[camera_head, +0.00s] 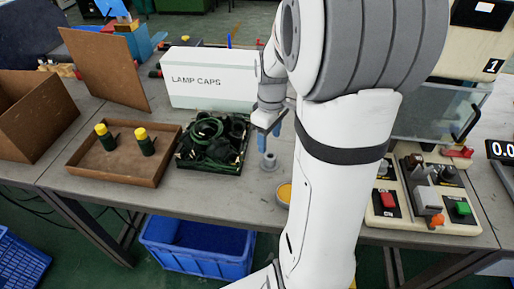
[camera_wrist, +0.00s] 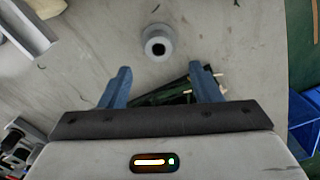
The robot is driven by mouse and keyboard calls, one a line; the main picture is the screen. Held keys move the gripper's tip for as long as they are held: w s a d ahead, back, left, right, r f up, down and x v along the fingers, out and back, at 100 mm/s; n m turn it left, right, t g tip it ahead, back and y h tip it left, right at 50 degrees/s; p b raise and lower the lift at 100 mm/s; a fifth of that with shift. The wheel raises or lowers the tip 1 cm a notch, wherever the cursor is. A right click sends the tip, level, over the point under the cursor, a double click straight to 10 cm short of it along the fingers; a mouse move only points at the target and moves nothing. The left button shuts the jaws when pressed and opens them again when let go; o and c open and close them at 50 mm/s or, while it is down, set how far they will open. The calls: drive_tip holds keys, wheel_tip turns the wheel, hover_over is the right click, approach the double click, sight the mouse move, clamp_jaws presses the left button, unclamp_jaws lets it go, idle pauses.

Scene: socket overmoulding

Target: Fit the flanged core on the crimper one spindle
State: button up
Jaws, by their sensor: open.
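The flanged core (camera_head: 268,162) is a small grey ring with a wider base. It stands upright and alone on the grey table, just below my gripper (camera_head: 268,138) in the head view. In the wrist view the core (camera_wrist: 157,43) shows its dark centre hole, beyond the blue fingertips. My gripper (camera_wrist: 164,76) is open and empty, its fingers apart, not touching the core. Crimper one (camera_head: 480,40), with a "1" label, is at the right, partly cut off. I cannot make out its spindle, which may be hidden behind my arm.
A tray of green cables (camera_head: 180,160) lies left of the core, and a yellow-filled dish (camera_head: 284,193) right of it. A brown tray (camera_head: 82,172) holds two yellow-capped parts. A lamp caps box (camera_head: 210,92) stands behind. A button control box (camera_head: 425,215) is at the right.

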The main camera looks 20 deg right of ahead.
sight(270, 155)
drive_tip(key=f+b, duration=0.1)
drive_tip(key=f, duration=0.7)
drive_tip(key=shift+d, duration=0.2)
drive_tip(key=c, duration=1)
drive_tip(key=shift+c, duration=0.2)
